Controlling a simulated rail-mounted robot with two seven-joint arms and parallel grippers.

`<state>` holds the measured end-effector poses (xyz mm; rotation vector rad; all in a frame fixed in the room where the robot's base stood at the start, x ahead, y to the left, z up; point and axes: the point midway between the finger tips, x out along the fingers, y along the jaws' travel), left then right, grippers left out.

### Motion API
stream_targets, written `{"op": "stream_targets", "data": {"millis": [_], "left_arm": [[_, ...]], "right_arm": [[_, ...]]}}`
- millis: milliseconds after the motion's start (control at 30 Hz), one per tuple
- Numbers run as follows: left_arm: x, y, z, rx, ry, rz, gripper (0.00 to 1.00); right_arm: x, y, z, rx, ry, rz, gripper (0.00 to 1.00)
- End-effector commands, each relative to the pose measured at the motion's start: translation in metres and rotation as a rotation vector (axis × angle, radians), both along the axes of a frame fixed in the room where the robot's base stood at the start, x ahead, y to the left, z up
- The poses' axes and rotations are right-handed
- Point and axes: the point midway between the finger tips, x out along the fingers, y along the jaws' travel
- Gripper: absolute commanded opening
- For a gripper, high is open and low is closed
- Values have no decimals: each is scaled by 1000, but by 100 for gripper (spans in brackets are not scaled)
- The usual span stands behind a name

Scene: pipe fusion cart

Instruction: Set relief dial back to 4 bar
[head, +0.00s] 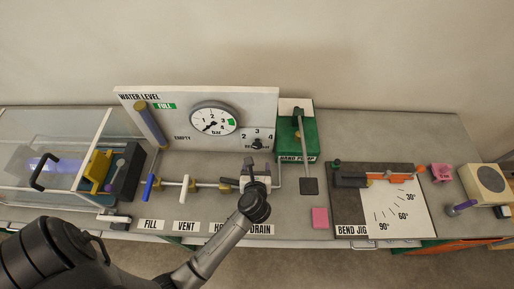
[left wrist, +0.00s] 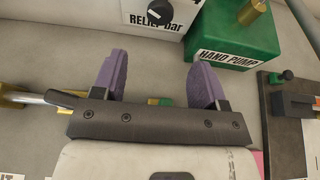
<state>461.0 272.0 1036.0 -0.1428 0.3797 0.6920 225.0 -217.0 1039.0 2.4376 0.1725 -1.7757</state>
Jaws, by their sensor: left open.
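The relief dial (head: 257,143) is a small black knob on the lower right of the white panel, with the marks 2, 3 and 4 around it. It also shows at the top of the left wrist view (left wrist: 160,10), above the "RELIEF bar" label. Its pointer setting is too small to read. My left gripper (head: 254,168) is just below the dial in the head view. In the left wrist view my left gripper (left wrist: 158,75) has its two purple fingers wide apart, with nothing between them, and the dial lies beyond the fingertips. My right gripper is not in view.
A round pressure gauge (head: 214,119) is on the panel (head: 180,97). The green hand pump (head: 312,139) stands right of the dial. A pipe with a blue valve handle (head: 149,187) and a white one (head: 184,188) runs below the panel. A pink block (head: 320,217) lies at the front.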

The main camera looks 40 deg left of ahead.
Motion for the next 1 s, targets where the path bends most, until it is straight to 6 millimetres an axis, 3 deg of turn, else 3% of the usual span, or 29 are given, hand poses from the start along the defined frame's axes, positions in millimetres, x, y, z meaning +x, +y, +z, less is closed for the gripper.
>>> {"op": "stream_targets", "data": {"millis": [500,700,1000], "left_arm": [[65,56,-33,8,0,-1,66],[79,67,-41,6,-1,-3,66],[84,72,-45,4,0,-2,66]], "right_arm": [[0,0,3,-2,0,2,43],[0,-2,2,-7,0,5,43],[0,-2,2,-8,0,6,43]]}}
